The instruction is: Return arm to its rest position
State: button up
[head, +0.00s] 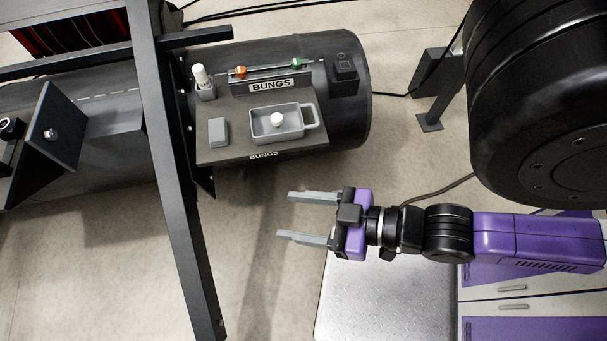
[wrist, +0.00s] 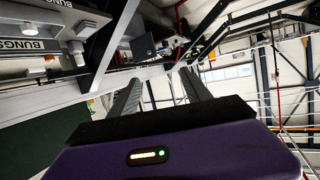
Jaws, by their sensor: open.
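My gripper (head: 284,216) is open and empty in the head view. Its two grey fingers point left, over the floor and below the dark shelf marked BUNGS. My purple arm reaches in from the right. In the wrist view my gripper (wrist: 157,92) shows its two dark fingers apart with nothing between them. A grey tray (head: 312,117) with a handle sits on the shelf (head: 225,154), apart from the gripper. A white round piece (head: 277,119) lies in the tray.
A rack on the shelf holds an orange bung (head: 240,71) and a green bung (head: 297,64). A white-capped bottle (head: 201,76) and a grey block (head: 218,132) stand left. A dark post (head: 178,200) crosses the left side. A large black float (head: 540,90) fills the upper right.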

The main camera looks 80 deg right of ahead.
jog(key=r, duration=0.2)
jog(key=s+r, duration=0.1)
jog(key=shift+s+a+r+n+t, duration=0.1)
jog(key=shift+a+r+n+t, duration=0.1)
jog(key=shift+a+n+t, duration=0.2)
jog(key=shift+f, duration=0.1)
jog(key=shift+f+b, duration=0.8)
jog(key=shift+b, duration=0.1)
